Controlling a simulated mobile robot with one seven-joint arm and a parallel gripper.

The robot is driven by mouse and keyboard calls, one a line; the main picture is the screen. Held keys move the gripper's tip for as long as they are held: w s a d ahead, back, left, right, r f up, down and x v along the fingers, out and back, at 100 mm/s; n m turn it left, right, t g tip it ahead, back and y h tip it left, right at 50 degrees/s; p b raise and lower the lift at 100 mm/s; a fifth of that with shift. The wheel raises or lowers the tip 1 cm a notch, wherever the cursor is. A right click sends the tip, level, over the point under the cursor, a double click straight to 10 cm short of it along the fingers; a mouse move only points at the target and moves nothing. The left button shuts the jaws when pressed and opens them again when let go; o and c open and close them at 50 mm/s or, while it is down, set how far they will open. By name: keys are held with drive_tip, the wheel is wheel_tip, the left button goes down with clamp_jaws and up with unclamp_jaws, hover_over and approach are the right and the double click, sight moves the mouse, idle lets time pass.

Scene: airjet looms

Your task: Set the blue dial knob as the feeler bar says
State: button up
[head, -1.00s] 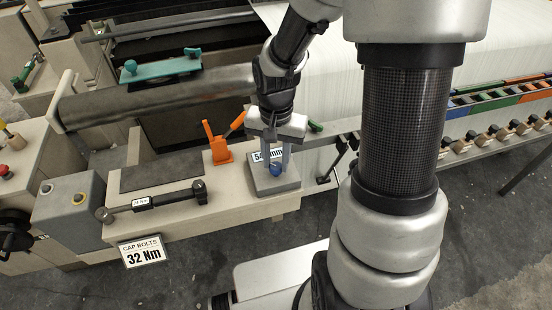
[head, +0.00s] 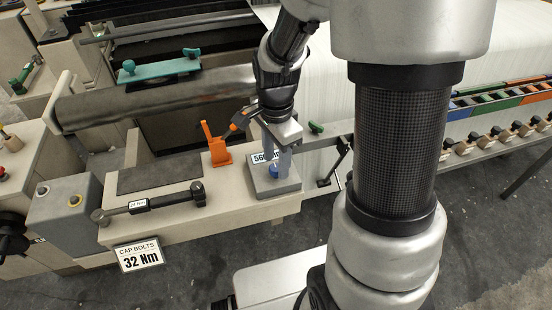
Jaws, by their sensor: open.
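The blue dial knob (head: 273,171) sits on a small grey block (head: 274,188) on the beige ledge. A white display (head: 259,158) on the block begins with "56"; my fingers hide the rest. My gripper (head: 277,171) points down over the knob with its fingers around it. The jaws are open; contact with the knob cannot be told. No part is clearly marked as the feeler bar.
A torque wrench (head: 155,202) marked 24 Nm lies on the ledge, above a sign (head: 140,255) reading "CAP BOLTS 32 Nm". A grey box (head: 66,208) stands at left. A dark roller (head: 150,95) and white warp sheet (head: 320,95) lie behind. The floor in front shows free room.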

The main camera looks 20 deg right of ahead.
drive_tip(key=shift+r+p, duration=1.95)
drive_tip(key=shift+r, duration=0.8)
drive_tip(key=shift+f, duration=0.1)
wheel_tip(320, 180, up, 17)
drive_tip(key=p, duration=0.2)
drive_tip(key=s+r+n+t+p, duration=0.4)
drive_tip(key=s+r+n, duration=0.5)
drive_tip(key=n, duration=0.6)
drive_tip(key=s+t, duration=0.1)
drive_tip(key=s, duration=0.1)
drive_tip(key=shift+s+t, duration=0.3)
drive_tip(key=shift+s, duration=0.05)
